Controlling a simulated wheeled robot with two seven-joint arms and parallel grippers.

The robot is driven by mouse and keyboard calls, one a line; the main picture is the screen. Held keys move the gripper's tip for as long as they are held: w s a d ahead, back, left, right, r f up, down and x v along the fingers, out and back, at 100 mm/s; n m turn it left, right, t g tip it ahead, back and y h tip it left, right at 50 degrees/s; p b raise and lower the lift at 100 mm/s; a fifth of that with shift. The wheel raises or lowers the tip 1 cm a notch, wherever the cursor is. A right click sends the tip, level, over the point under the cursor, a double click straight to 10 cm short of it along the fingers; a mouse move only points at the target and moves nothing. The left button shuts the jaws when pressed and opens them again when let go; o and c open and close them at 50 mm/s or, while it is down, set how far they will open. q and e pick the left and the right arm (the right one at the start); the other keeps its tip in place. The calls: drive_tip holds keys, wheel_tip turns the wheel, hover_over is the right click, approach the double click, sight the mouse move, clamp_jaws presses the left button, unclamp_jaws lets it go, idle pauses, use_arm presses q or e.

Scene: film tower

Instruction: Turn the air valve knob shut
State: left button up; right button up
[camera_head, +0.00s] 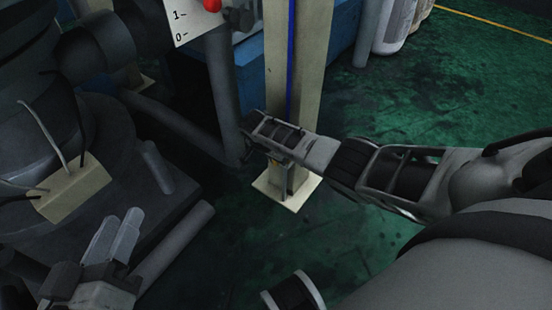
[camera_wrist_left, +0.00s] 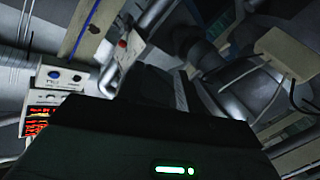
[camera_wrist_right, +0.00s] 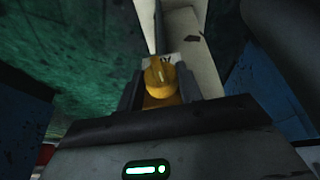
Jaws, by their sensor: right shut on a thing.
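The yellow air valve knob (camera_wrist_right: 158,75) shows in the right wrist view, with a raised grip bar on its face. My right gripper (camera_wrist_right: 158,88) is shut on it, one dark finger on each side. In the head view my right gripper (camera_head: 268,160) reaches in from the right, low against the beige post, and mostly hides the knob. My left gripper (camera_head: 120,232) is at the lower left of the head view, away from the knob. Its two fingers lie close together, and it looks shut and empty.
The beige post (camera_head: 310,70) with a blue stripe stands on a square base plate (camera_head: 272,188). Dark machinery and pipes (camera_head: 170,255) fill the left, with a beige box (camera_head: 75,190) on them. Green floor (camera_head: 440,100) lies open at the upper right.

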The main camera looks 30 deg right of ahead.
drive_tip(key=g+b, duration=0.1)
drive_tip(key=b, duration=0.2)
drive_tip(key=shift+w+a+f+g+h, duration=0.1)
drive_tip(key=shift+w+f+g+h, duration=0.2)
drive_tip(key=shift+f+g, duration=0.1)
drive_tip(key=shift+s+r+n+g+h+b, duration=0.1)
drive_tip(key=shift+r+n+g+h+b, duration=0.25)
drive_tip(key=shift+b, duration=0.45)
use_arm(q)
wheel_tip(320, 180, up, 9)
drive_tip(key=w+m+t+h, duration=0.2)
drive_tip(key=m+t+h, duration=0.2)
drive_tip(key=m, duration=0.3)
drive_tip(key=shift+a+t+h, duration=0.3)
drive_tip(key=shift+a+t, duration=0.1)
drive_tip(key=shift+t, duration=0.1)
drive_tip(key=shift+r, duration=0.1)
use_arm(e)
drive_tip(key=o, duration=1)
drive_tip(key=shift+r, duration=0.1)
